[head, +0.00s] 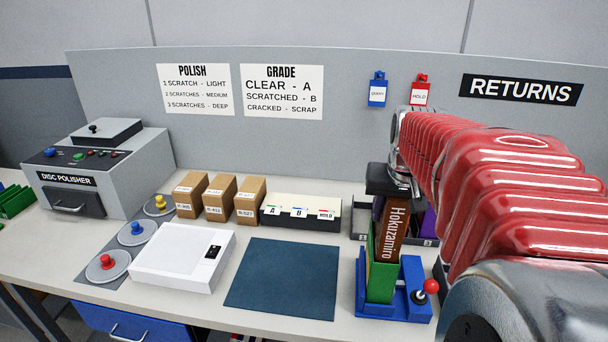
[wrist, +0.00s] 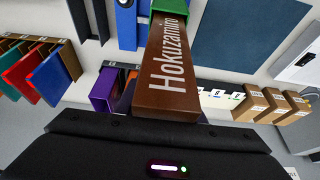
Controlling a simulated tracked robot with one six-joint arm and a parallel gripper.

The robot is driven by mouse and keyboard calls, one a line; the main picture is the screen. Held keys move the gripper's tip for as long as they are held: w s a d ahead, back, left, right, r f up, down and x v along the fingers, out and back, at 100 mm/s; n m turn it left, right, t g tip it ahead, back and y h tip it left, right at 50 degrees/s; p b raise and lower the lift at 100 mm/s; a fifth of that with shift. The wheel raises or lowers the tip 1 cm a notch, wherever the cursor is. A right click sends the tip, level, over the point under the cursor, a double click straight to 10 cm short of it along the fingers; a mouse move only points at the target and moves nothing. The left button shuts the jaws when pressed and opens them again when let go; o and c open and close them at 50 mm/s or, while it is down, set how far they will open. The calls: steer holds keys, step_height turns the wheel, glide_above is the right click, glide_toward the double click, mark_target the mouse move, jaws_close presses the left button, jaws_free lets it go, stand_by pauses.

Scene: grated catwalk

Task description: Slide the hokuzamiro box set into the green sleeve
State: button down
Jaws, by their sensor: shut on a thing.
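The brown Hokuzamiro box set (head: 393,228) stands nearly upright, its white lettering running down the spine. My gripper (head: 390,188) is shut on its upper end. The lower end of the box is at the mouth of the green sleeve (head: 381,282) and appears partly inside it; how deep is hidden. The sleeve stands in a blue holder (head: 407,308) with a red-knobbed lever (head: 430,287). In the wrist view the box (wrist: 168,70) runs from my gripper (wrist: 165,122) to the green sleeve (wrist: 170,7) at the top edge.
A dark blue mat (head: 282,279) lies left of the holder, with a white device (head: 182,257) beyond it. A purple box (wrist: 109,90) stands close behind the brown one. Red, teal and blue boxes (wrist: 37,72) are in a rack. Cardboard boxes (head: 220,197) stand farther back.

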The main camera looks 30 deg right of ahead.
steer(key=shift+f, duration=0.2)
steer(key=shift+f, duration=0.4)
steer(key=shift+f, duration=0.3)
steer(key=shift+f, duration=0.35)
steer(key=shift+f, duration=0.7)
steer(key=shift+f, duration=0.35)
steer(key=c, duration=1.1)
jaws_free()
steer(key=shift+o, duration=0.3)
steer(key=shift+f, duration=0.1)
